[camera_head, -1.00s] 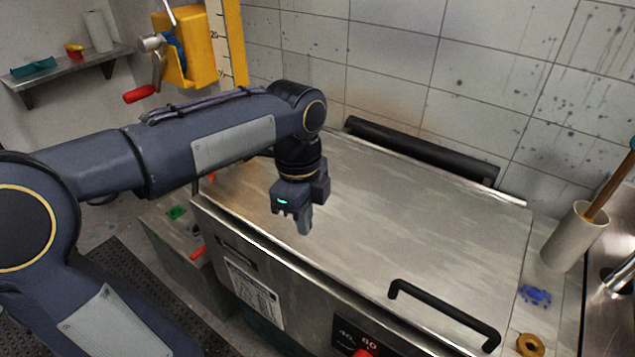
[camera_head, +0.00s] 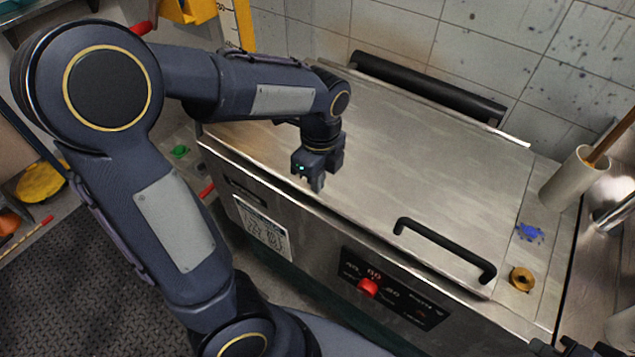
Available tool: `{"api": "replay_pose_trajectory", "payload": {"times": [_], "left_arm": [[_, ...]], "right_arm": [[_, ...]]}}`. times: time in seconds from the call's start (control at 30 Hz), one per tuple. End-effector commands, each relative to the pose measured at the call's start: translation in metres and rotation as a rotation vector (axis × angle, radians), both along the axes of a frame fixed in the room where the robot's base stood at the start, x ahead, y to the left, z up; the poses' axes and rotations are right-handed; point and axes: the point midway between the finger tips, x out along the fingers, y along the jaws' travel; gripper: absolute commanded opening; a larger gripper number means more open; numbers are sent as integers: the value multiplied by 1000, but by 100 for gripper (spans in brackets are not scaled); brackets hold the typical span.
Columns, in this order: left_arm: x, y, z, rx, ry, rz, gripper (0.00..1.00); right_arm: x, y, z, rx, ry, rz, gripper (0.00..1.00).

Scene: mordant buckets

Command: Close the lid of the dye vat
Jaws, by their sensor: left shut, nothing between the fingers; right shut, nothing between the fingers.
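The dye vat (camera_head: 300,240) is a steel box with a control panel on its front. Its broad steel lid (camera_head: 430,150) lies flat over the top, down along the front edge as far as I can see. The black lid handle (camera_head: 445,247) is at the front right. My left gripper (camera_head: 317,186) is shut and empty, just above the lid's front left part, apart from the handle; whether it touches the lid I cannot tell. My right gripper (camera_head: 572,348) just shows at the bottom right edge, shut and empty, mostly cut off by the frame.
A black bar (camera_head: 428,87) runs along the lid's back by the tiled wall. A red knob (camera_head: 368,288) is on the front panel. A blue splotch-like item (camera_head: 530,232), a brass ring (camera_head: 522,279) and a pale cylinder (camera_head: 565,180) with a wooden stick stand right of the lid.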

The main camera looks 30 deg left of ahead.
Motion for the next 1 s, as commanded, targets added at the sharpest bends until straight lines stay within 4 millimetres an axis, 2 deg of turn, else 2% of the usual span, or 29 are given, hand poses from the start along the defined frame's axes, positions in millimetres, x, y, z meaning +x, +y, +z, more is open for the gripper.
{"api": "replay_pose_trajectory", "payload": {"times": [0.2,0.57,0.87,1.0], "left_arm": [[-1,0,-14,0,0,1,0],[-1,0,-16,-1,-2,1,0],[-4,1,-52,-6,-65,2,0],[-5,0,-55,-6,-74,1,0]], "right_arm": [[0,0,0,0,0,0,0],[0,0,-1,0,0,0,0],[0,0,-37,0,0,0,0],[0,0,-38,0,0,0,0]]}}
